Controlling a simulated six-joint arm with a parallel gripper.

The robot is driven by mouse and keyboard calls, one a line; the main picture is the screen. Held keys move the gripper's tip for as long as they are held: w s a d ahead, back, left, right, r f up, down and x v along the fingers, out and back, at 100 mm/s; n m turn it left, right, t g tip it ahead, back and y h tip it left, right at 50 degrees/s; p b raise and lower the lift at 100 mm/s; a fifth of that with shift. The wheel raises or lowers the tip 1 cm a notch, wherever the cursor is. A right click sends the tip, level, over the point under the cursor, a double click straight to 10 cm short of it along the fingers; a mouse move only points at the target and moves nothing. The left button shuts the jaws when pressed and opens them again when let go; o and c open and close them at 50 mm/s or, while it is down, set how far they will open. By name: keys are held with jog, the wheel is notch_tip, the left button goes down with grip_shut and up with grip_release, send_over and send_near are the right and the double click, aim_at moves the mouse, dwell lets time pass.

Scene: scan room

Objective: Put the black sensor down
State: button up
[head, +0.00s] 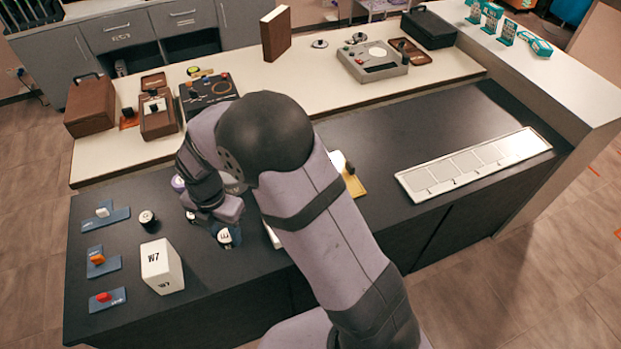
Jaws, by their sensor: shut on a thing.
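My gripper (224,228) points down over the left part of the dark counter (345,140), partly hidden by my own wrist. It is shut on a small dark piece with a white marked face, which I take to be the black sensor (229,239). Only part of that piece shows, low over the counter; I cannot tell whether it touches the surface. A similar black round piece with a white top (147,218) stands apart to the left.
A white W7 block (161,267) stands left of my gripper. Blue holders with a white (103,212), an orange (97,259) and a red piece (103,297) line the left edge. A white compartment tray (473,166) lies right. My arm hides the middle; dark counter near the tray is free.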

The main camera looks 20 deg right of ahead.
jog(key=w+d+f+m, duration=0.1)
jog(key=d, duration=0.3)
jog(key=w+d+f+m+b, duration=0.1)
jog(key=d, duration=0.3)
jog(key=w+d+f+m, duration=0.1)
jog(key=d+f, duration=0.1)
jog(key=d, duration=0.2)
jog(key=shift+d+m+b, duration=0.25)
jog(key=shift+m+b, duration=0.05)
jog(key=shift+b, duration=0.05)
jog(key=w+d+m, duration=0.1)
jog(key=d, duration=0.4)
jog(key=w+d+m+b, duration=0.1)
jog(key=w+d+m, duration=0.1)
jog(key=d, duration=0.4)
jog(key=w+d+f+m+b, duration=0.1)
jog(key=w+d, duration=0.1)
jog(key=d, duration=0.3)
jog(key=shift+d+f, duration=0.1)
jog(key=shift+d, duration=0.2)
jog(key=w+d+r+m, duration=0.3)
jog(key=d+r+m, duration=0.3)
jog(key=m, duration=0.3)
jog(key=shift+d+r, duration=0.35)
jog(key=shift+d, duration=0.1)
jog(key=shift+f+p, duration=1.4)
jog(key=shift+f, duration=3.55)
